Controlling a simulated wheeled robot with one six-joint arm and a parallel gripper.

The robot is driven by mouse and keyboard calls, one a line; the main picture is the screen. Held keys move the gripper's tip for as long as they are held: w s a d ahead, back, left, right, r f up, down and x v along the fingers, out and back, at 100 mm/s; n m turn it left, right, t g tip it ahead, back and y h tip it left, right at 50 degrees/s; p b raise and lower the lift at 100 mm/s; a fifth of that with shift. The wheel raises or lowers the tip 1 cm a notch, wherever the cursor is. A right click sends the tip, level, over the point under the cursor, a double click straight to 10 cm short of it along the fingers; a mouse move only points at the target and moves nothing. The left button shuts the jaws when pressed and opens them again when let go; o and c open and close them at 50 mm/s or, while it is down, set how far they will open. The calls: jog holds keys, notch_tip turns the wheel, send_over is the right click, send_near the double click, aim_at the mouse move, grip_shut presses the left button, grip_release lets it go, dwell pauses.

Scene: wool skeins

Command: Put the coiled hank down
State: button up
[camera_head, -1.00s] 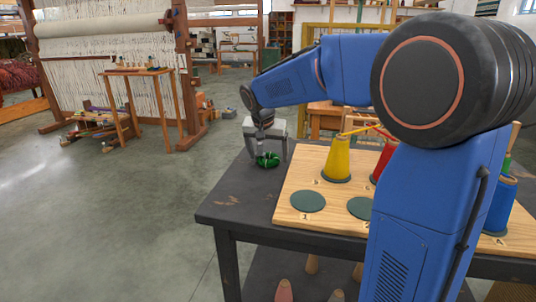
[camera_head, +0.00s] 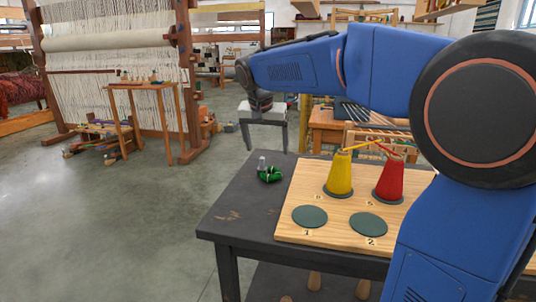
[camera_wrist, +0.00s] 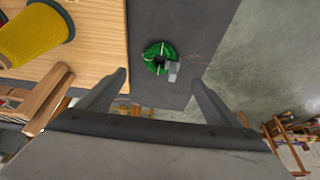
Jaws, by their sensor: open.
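The coiled hank (camera_head: 269,174) is a small green ring of yarn with a pale grey tag or clip on it. It lies on the dark tabletop (camera_head: 235,215), left of the wooden board. The wrist view also shows the green hank (camera_wrist: 159,56), lying flat and apart from the fingers. My gripper (camera_head: 263,140) is open and empty, raised above and behind the hank. In the wrist view my gripper (camera_wrist: 160,80) has its two fingers spread wide with nothing between them.
The wooden board (camera_head: 290,235) holds a yellow cone (camera_head: 341,174), a red cone (camera_head: 388,180) and green discs (camera_head: 309,216), (camera_head: 368,224). A loom (camera_head: 110,60) and small wooden stand (camera_head: 145,115) are beyond. The dark table's left part is clear.

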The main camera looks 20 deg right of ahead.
aim_at(271, 169)
jog(key=shift+o, duration=0.5)
jog(key=v, duration=0.5)
jog(key=shift+w+d+r, duration=0.15)
jog(key=shift+d+r, duration=0.05)
jog(key=shift+r, duration=0.3)
jog(key=x, duration=1.7)
jog(key=shift+a+f, duration=0.1)
jog(key=shift+f, duration=0.15)
jog(key=shift+c, duration=0.6)
jog(key=c, duration=1.1)
notch_tip(271, 169, up, 10)
jog(key=shift+r, duration=0.1)
